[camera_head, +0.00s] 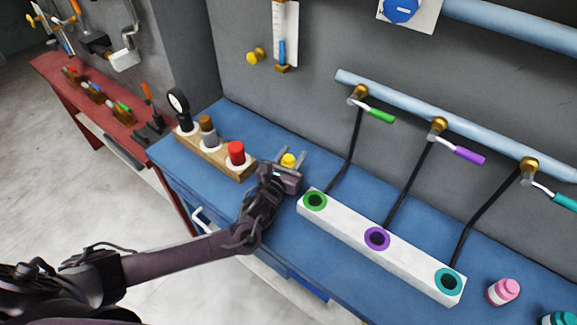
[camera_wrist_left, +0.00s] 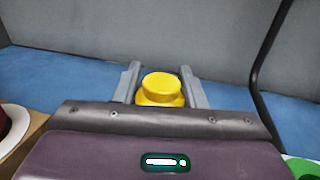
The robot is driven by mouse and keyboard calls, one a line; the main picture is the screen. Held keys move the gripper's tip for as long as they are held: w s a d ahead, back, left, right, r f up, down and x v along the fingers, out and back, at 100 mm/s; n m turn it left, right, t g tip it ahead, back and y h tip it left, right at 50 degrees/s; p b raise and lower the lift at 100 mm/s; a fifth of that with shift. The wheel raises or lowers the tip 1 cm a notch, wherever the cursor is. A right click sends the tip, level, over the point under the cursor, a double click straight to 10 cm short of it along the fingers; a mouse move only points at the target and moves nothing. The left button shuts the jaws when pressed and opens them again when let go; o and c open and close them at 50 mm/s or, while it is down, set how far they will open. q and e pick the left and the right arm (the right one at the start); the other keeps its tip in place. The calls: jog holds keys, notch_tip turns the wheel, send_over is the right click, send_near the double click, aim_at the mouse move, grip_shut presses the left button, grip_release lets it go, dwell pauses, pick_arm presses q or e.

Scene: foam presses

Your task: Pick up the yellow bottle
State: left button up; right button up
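The yellow bottle (camera_head: 288,160) stands on the blue bench, just beyond the wooden rack, and its lower part is hidden behind my left gripper. My left gripper (camera_head: 290,156) has its two fingers apart, one on each side of the bottle. In the left wrist view the yellow bottle (camera_wrist_left: 161,88) sits between the fingers (camera_wrist_left: 164,88), with a narrow gap visible at its cap on both sides. Whether the fingers touch its body is hidden. My right gripper is not in view.
A wooden rack (camera_head: 214,153) with a red-topped bottle (camera_head: 236,152) stands left of my gripper. A white block (camera_head: 405,262) with coloured rings lies to the right. Black hoses rise to valves on the blue pipe (camera_head: 480,133). Pink bottle (camera_head: 503,291) stands at the right.

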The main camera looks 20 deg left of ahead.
pick_arm(q)
jog(key=c, duration=0.3)
